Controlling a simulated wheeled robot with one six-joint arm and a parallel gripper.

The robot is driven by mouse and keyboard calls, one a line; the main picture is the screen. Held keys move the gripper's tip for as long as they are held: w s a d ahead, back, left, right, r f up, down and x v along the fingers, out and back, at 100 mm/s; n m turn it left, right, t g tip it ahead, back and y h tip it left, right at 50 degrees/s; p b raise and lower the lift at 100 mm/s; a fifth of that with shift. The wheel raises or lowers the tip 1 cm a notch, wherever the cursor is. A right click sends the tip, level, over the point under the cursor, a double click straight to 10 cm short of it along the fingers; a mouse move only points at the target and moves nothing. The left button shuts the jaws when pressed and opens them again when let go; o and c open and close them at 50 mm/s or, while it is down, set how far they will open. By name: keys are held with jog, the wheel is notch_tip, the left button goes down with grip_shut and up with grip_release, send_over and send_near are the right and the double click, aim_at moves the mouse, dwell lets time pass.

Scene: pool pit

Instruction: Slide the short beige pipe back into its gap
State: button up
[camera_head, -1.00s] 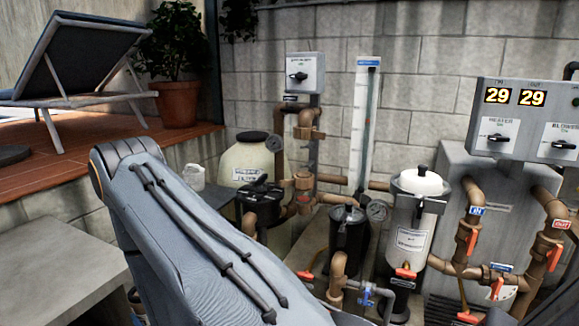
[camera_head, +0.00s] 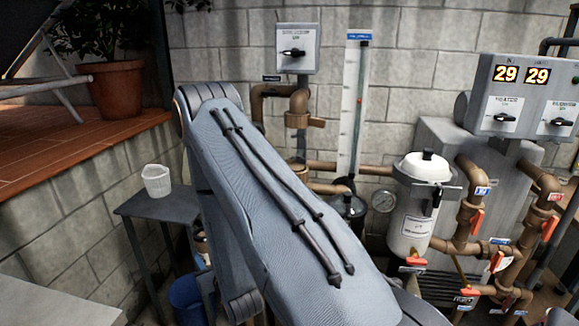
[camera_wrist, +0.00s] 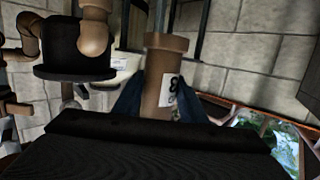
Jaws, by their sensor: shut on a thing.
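The short beige pipe (camera_wrist: 151,78), tan-brown with a wider collar at its top end and a white printed label, stands nearly upright in the wrist view. My gripper (camera_wrist: 160,94) has one dark blue finger on each side of it and is shut on it. The pipe's lower end is hidden by the dark gripper body. In the head view my grey arm hides the gripper and the held pipe. Fixed brown pipework (camera_head: 299,110) shows behind the arm. I cannot make out the gap in either view.
A white filter housing (camera_head: 409,230), a pressure gauge (camera_head: 383,201) and red-handled valve pipework (camera_head: 467,205) stand to the right. A small grey table (camera_head: 150,206) with a white cup (camera_head: 157,180) and a blue bucket (camera_head: 187,297) are at left. A dark round fitting (camera_wrist: 75,55) is near the pipe.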

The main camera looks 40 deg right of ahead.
jog(key=s+d+r+m+g+h+p, duration=0.1)
jog(key=s+d+r+m+h+p, duration=0.2)
jog(key=d+r, duration=0.95)
jog(key=s+d+r+m+g+h+p, duration=0.1)
jog(key=s+d+r+m+h+p, duration=0.25)
jog(key=d+r, duration=0.85)
jog(key=w+d+f+n, duration=0.2)
jog(key=w+d, duration=0.4)
jog(key=d, duration=0.3)
jog(key=shift+w+d+f+b, duration=0.2)
jog(key=shift+w+b, duration=0.15)
jog(key=shift+b, duration=0.05)
jog(key=shift+y, duration=0.25)
jog(key=shift+w+d+b, duration=1.15)
jog(key=shift+w+d, duration=0.35)
jog(key=shift+d, duration=0.25)
dwell(2.2)
